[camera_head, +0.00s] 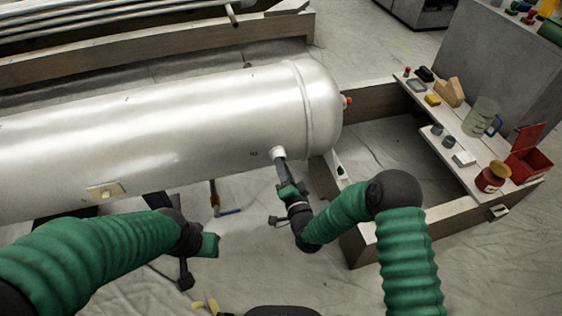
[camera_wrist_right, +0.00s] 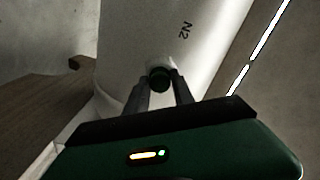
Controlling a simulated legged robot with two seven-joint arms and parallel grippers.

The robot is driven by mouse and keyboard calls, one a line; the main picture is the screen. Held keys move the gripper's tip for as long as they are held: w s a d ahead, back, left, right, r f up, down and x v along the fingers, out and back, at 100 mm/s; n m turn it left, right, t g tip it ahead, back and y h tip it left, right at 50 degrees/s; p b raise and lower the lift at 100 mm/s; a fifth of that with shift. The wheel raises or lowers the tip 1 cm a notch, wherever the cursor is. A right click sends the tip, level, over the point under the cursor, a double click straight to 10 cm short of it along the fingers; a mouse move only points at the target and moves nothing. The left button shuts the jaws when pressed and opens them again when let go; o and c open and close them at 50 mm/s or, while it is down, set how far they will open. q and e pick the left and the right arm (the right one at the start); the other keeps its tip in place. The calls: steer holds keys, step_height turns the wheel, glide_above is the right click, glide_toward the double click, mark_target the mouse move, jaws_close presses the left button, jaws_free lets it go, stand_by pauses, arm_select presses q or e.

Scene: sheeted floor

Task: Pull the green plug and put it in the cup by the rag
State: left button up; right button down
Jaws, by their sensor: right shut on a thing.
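My right gripper (camera_wrist_right: 160,93) is shut on the plug, one dark finger on each side. In the head view the right gripper (camera_head: 282,172) reaches up to the nozzle and hides the plug. My left gripper (camera_head: 184,240) is low at left below the tank, and its fingers are not clear. Two small grey cups (camera_head: 448,141) stand on the plank at right. A pale flat piece (camera_head: 464,159) lies beside them; I cannot tell whether it is the rag.
The silver tank (camera_head: 170,125) spans the left and middle. The plank (camera_head: 455,120) also carries a clear jug (camera_head: 481,116), a red jar (camera_head: 491,177), an open red box (camera_head: 528,160) and small blocks. Wooden beams frame an open gap between tank and plank.

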steer(key=shift+f, duration=0.1)
steer(key=shift+p+v, duration=0.9)
steer(key=shift+v, duration=1.55)
steer(key=shift+s, duration=0.1)
steer(key=shift+p+v, duration=0.55)
steer(key=shift+v, duration=1.45)
